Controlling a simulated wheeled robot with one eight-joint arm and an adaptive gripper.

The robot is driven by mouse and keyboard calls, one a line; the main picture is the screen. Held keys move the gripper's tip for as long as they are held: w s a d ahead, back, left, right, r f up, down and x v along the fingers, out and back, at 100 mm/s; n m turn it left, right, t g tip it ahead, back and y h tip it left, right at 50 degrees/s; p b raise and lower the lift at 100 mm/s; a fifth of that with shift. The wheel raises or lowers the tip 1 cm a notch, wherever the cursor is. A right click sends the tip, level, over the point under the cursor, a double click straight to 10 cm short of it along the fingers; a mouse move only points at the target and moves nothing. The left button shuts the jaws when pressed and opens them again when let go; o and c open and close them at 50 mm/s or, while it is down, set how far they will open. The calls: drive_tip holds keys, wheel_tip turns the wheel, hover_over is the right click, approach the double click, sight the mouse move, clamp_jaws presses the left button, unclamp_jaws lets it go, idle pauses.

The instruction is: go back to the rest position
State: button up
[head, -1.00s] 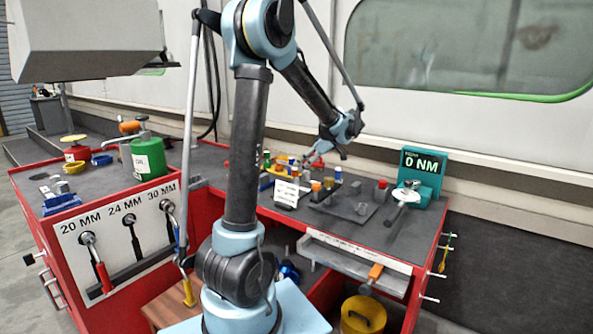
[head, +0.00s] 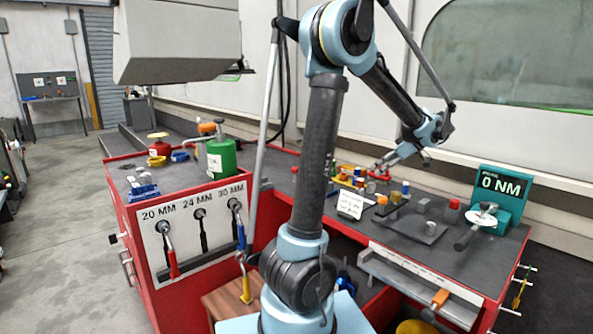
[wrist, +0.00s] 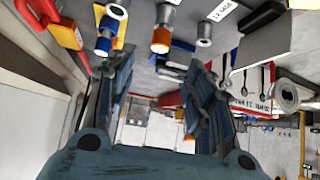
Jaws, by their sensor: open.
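My gripper (head: 392,160) is at the end of my raised arm, above the back part of the bench top. Its fingers point down and left, over a cluster of small coloured parts. In the wrist view my gripper (wrist: 160,85) shows two dark blue fingers spread apart. No object shows between them, only the distant room. I cannot tell from the head view how high the fingertips are above the parts.
The red bench (head: 470,262) carries a green can (head: 222,160), a teal "0 NM" gauge (head: 502,190), a dark plate (head: 425,229) with small cylinders, and a white label card (head: 350,204). A grey box (head: 180,45) hangs upper left. Open floor (head: 70,240) lies left.

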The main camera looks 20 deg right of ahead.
drive_tip(key=shift+a, duration=0.1)
drive_tip(key=w+a+f+m+g, duration=0.1)
drive_tip(key=a+g, duration=0.1)
drive_tip(key=a, duration=1.2)
drive_tip(key=a+f+m+g, duration=0.1)
drive_tip(key=a+m+g, duration=0.1)
drive_tip(key=a, duration=1.3)
drive_tip(key=s+a+f+m+h, duration=0.1)
drive_tip(key=s+a+f+h, duration=0.1)
drive_tip(key=s+a+f, duration=0.4)
drive_tip(key=s+a+f+m+g+h, duration=0.1)
drive_tip(key=s+a+f+m+h, duration=0.1)
drive_tip(key=s+a+f, duration=0.4)
drive_tip(key=s+a, duration=0.4)
drive_tip(key=s, duration=0.1)
drive_tip(key=shift+f+g+h, duration=0.25)
drive_tip(key=shift+g+h, duration=0.05)
drive_tip(key=shift+a, duration=0.1)
